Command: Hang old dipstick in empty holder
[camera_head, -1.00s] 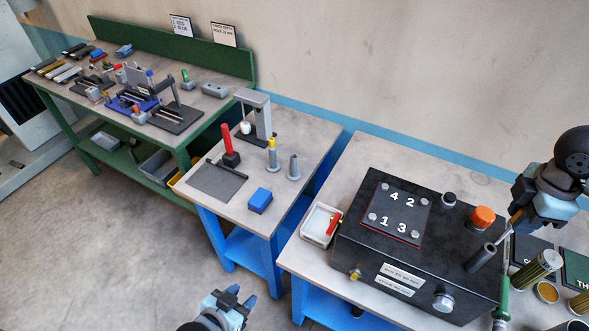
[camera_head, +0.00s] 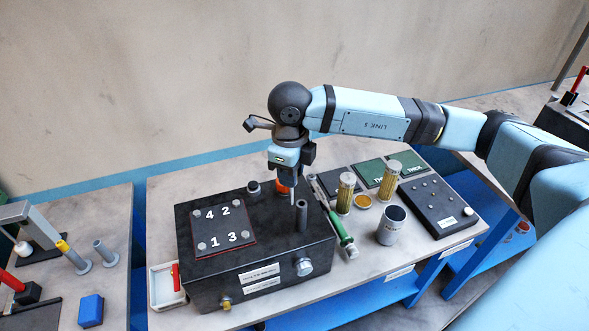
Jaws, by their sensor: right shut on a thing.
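My right gripper (camera_head: 291,170) points down over the black box (camera_head: 255,285), near its back right. It is shut on the old dipstick, whose grip is mostly hidden between the fingers. A short pale length of the dipstick (camera_head: 293,194) shows below, close to the top of the dark upright tube (camera_head: 302,216). I cannot tell whether its tip is inside that tube. On the left table, a grey holder (camera_head: 104,254) stands with nothing seen in it. Beside it, another grey holder (camera_head: 78,262) has a yellow-topped piece (camera_head: 63,246) in it. My left gripper is out of view.
An orange cap (camera_head: 282,188) and a dark cap (camera_head: 254,188) stand behind the tube. A white tray (camera_head: 161,287) lies left. A gap separates the tables.

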